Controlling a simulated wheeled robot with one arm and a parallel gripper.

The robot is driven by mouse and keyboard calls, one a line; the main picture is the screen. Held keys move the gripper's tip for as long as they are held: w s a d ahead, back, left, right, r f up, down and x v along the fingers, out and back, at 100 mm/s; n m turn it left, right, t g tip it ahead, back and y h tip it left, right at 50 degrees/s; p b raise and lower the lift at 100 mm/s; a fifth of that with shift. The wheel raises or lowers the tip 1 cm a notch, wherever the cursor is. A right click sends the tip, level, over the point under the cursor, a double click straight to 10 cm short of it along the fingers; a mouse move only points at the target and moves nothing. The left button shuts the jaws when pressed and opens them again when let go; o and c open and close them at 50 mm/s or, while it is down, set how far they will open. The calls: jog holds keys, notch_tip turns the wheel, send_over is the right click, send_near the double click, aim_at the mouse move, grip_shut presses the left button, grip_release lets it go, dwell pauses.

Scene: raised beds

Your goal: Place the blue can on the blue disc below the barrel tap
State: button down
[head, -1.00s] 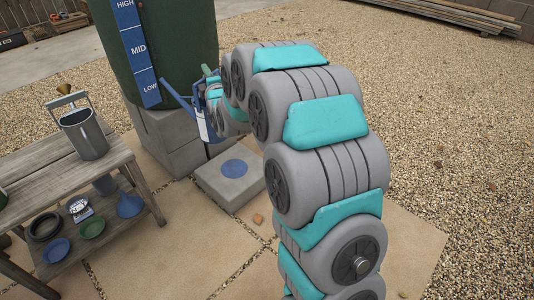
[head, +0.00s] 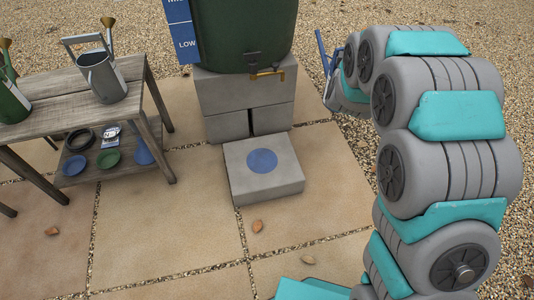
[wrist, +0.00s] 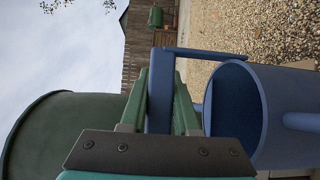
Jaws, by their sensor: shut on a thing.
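The blue can (head: 321,52) shows as a thin blue part at the left end of my arm, right of the green barrel (head: 245,30); the rest is hidden behind the arm. In the wrist view the can (wrist: 290,92) hangs right of my gripper (wrist: 160,100), its open mouth facing me. The green fingers are shut on its blue handle. The blue disc (head: 262,161) lies bare on a low concrete slab (head: 267,192). The brass barrel tap (head: 267,74) sticks out above and behind it. The can is up and to the right of the disc, apart from it.
A wooden bench (head: 60,108) at left bears a grey can (head: 101,77) and a green can (head: 12,102), with small dishes on its lower shelf. Concrete blocks (head: 245,95) hold up the barrel. The paving in front of the slab is mostly clear.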

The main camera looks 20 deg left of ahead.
jog(key=s+a+f+b, duration=0.2)
jog(key=s+a+f, duration=0.4)
jog(key=a, duration=0.4)
jog(key=s+a+f+b, duration=0.1)
jog(key=s+a+f, duration=0.3)
jog(key=a+f, duration=0.45)
jog(key=s+a+f+h+b, duration=0.1)
jog(key=s+a+f, duration=0.2)
jog(key=s, duration=0.3)
jog(key=s+a+f+m+b, duration=0.1)
jog(key=s+a+f, duration=0.25)
jog(key=s, duration=0.25)
jog(key=s+a+f+h+b, duration=0.1)
jog(key=s+a+f, duration=0.15)
jog(key=s, duration=0.25)
jog(key=w+d+f+b, duration=0.1)
jog(key=w+d+f, duration=0.1)
jog(key=w, duration=0.5)
jog(key=w+d+f+b, duration=0.1)
jog(key=w+f+b, duration=0.1)
jog(key=w, duration=0.5)
jog(key=shift+w+d+f, duration=0.3)
jog(key=shift+w+d, duration=0.05)
jog(key=shift+d, duration=0.05)
jog(key=c, duration=0.6)
grip_release()
jog(key=shift+f, duration=0.15)
jog(key=shift+c, duration=0.2)
